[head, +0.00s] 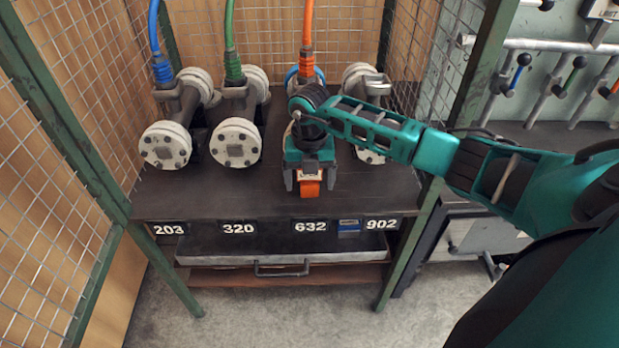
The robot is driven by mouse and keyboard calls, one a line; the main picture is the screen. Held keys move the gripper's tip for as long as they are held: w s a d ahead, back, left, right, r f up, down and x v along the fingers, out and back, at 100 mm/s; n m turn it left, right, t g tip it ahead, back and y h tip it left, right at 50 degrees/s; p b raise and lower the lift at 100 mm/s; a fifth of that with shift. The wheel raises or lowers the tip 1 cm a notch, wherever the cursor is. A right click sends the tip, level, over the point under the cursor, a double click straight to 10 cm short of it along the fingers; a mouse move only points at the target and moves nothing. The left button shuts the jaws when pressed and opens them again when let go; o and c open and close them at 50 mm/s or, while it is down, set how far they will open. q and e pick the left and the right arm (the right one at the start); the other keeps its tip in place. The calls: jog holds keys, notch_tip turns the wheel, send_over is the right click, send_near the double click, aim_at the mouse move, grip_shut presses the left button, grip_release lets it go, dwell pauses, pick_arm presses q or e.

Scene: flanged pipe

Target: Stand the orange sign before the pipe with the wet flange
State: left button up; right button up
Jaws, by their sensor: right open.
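The orange sign (310,189) is at the front of the dark shelf, above the label 632 and before the third pipe. My right gripper (309,180) is directly over and around it, with its jaws open, one finger on each side. I cannot tell whether the fingers touch the sign. The flanged pipes are the first (166,145) over label 203, the second (236,143) over 320, the third, mostly hidden by my right arm, over 632, and the fourth (371,155), partly hidden, over 902. No wetness can be made out on the visible flanges. My left gripper is out of view.
A dark shelf (230,190) with green posts carries the pipes, with wire mesh at the sides and back. Blue, green and orange hoses rise from the first three pipes. A small blue item (349,226) sits beside label 902. The shelf front at left is clear.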

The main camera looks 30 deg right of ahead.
jog(key=shift+r, duration=0.4)
notch_tip(320, 180, up, 12)
jog(key=p, duration=0.3)
jog(key=shift+r, duration=0.2)
jog(key=s+a+f+n+y, duration=0.1)
jog(key=s+a+y, duration=0.35)
jog(key=a, duration=0.75)
jog(key=s+a+n+y, duration=0.2)
jog(key=a+y, duration=0.6)
jog(key=a, duration=0.3)
notch_tip(320, 180, up, 6)
jog(key=a+m+t+y, duration=0.3)
jog(key=m+t+y, duration=0.2)
jog(key=m+t, duration=0.45)
jog(key=d+f+m+t+h, duration=0.75)
jog(key=m+h, duration=0.35)
jog(key=m, duration=0.4)
jog(key=s+d+f+m+g+h, duration=0.3)
jog(key=s+f+m+g, duration=0.2)
jog(key=s+f, duration=0.4)
notch_tip(320, 180, down, 3)
jog(key=shift+s+d+r+g, duration=0.15)
jog(key=shift+s+g, duration=0.15)
jog(key=shift+g, duration=0.3)
